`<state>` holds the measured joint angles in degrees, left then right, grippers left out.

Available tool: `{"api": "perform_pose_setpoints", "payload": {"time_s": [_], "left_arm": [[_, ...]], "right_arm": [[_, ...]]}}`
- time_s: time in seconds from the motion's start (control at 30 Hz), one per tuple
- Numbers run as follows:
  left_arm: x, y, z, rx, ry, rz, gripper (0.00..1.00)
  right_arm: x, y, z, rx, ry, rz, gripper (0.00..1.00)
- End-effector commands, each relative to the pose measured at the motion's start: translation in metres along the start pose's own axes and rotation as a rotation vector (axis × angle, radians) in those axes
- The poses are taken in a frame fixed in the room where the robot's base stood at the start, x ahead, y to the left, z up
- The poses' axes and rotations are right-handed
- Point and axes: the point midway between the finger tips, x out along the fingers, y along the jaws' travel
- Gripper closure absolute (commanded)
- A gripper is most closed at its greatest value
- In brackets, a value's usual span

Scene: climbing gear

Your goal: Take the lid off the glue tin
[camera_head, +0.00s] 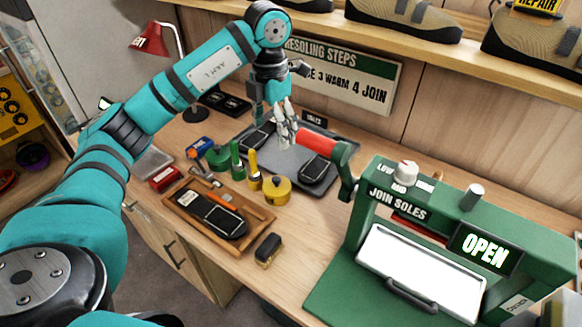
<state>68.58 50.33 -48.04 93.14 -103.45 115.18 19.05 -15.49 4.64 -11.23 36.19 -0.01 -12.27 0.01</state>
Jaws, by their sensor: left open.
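A round yellow tin (276,190) with a small knob on top stands on the bench, right of a wooden tray; it looks like the glue tin, and its lid appears to be on. My left gripper (285,125) is open, behind and above the tin, well apart from it. Its silver fingers are close to the left end of a red handle (317,143); I cannot tell whether they touch it. My right gripper is not in view.
The red handle belongs to a green sole press (400,200) on the right. A wooden tray (180,217) holds a dark sole. Green and yellow bottles (254,170) stand close left of the tin. A grey mat (285,176) with soles lies behind. A small brush (268,250) lies in front.

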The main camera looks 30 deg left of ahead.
Motion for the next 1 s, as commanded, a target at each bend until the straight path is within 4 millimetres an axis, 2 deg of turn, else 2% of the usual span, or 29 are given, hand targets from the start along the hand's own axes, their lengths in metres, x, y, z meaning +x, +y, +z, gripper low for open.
{"api": "perform_pose_setpoints", "payload": {"time_s": [0.03,0.13,0.2,0.3,0.47,0.6,0.83,1.0], "left_arm": [[0.003,0.0,0.0,0.001,0.002,0.0,0.2],[0.015,-0.001,0.0,0.002,0.004,-0.003,0.2],[0.028,-0.001,-0.001,0.002,0.006,-0.004,0.2],[0.046,0.0,-0.002,0.0,0.009,-0.002,0.2],[0.081,-0.001,-0.001,0.0,0.007,-0.002,0.2],[0.105,-0.001,-0.001,0.0,0.004,-0.002,0.2],[0.123,0.0,0.0,0.001,0.001,-0.001,0.2],[0.143,0.0,0.002,-0.001,0.006,-0.002,0.2]], "right_arm": [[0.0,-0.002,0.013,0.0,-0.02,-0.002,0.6],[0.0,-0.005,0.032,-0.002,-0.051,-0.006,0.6],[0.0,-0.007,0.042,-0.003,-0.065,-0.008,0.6],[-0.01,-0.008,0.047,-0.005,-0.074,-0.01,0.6],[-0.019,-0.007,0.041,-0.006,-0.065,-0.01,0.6],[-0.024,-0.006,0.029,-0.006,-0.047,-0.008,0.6],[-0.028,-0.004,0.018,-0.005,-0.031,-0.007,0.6],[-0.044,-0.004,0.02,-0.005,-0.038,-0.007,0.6]]}}
